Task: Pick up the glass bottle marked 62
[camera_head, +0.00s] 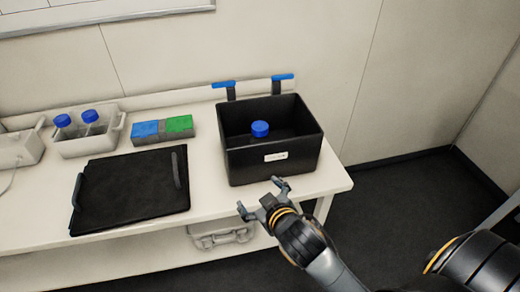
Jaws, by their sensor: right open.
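Blue-capped bottles are in view, but no number 62 can be read on any of them. One bottle (260,129) stands inside the black box (275,172), with only its blue cap clearly showing and its body hidden in the dark. Two more, a left one (63,121) and a right one (90,116), stand in a white rack (88,147) at the left. My right gripper (259,195) is open and empty. It is in front of the black box, near the table's front edge. My left gripper is not in view.
A black lid or tray (130,190) lies flat on the white table (325,178). A blue and green block (162,130) sits behind it. Two blue-topped clips (283,78) stand behind the box. A white case (222,236) is below the tabletop. Floor is clear to the right.

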